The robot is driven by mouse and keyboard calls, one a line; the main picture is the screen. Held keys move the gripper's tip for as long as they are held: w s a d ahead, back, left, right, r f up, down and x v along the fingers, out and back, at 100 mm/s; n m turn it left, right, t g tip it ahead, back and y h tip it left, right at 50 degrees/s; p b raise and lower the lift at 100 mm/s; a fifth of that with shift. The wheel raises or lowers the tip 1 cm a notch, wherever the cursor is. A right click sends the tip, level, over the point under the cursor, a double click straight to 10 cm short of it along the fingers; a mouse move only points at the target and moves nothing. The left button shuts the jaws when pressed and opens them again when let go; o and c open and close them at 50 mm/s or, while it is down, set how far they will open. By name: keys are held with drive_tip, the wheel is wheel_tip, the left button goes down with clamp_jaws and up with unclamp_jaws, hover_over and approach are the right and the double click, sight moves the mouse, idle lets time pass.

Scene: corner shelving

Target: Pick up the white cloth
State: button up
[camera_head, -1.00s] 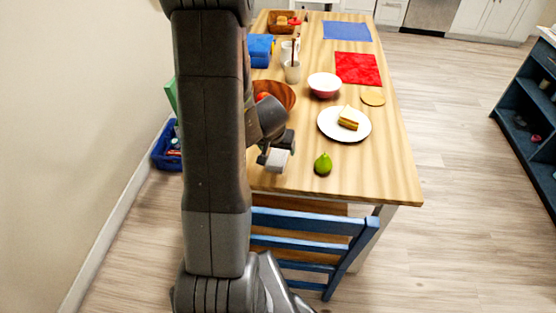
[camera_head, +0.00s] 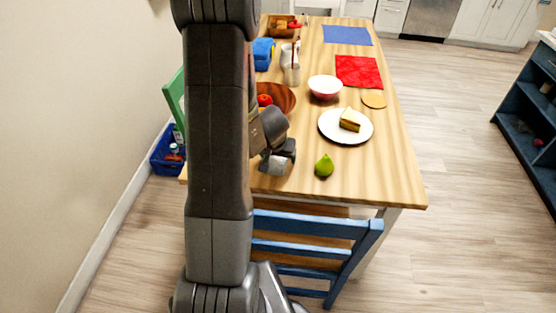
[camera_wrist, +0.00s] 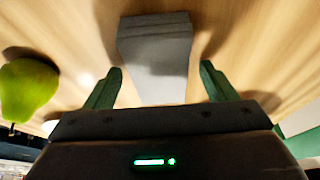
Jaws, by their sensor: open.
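The white cloth (camera_wrist: 155,45) looks like a folded, greyish-white stack on the wooden table in the wrist view. Its near part lies between the two green fingertips of my gripper (camera_wrist: 160,72), with a gap on each side. My gripper is open and holds nothing. In the head view the cloth (camera_head: 278,167) shows as a small pale patch at the table's near left, just below my gripper (camera_head: 283,154), which partly hides it.
A green pear (camera_head: 324,166) stands right of the cloth. A white plate (camera_head: 330,135) with a cake slice, a bowl (camera_head: 325,86) and a wooden bowl (camera_head: 286,98) lie farther back. A blue chair (camera_head: 315,225) is at the near edge. The near right tabletop is clear.

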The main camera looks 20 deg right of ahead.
drive_tip(key=shift+f, duration=0.1)
drive_tip(key=c, duration=1.1)
drive_tip(key=shift+o, duration=0.2)
drive_tip(key=shift+r, duration=0.2)
wheel_tip(320, 180, up, 10)
drive_tip(key=p, duration=1)
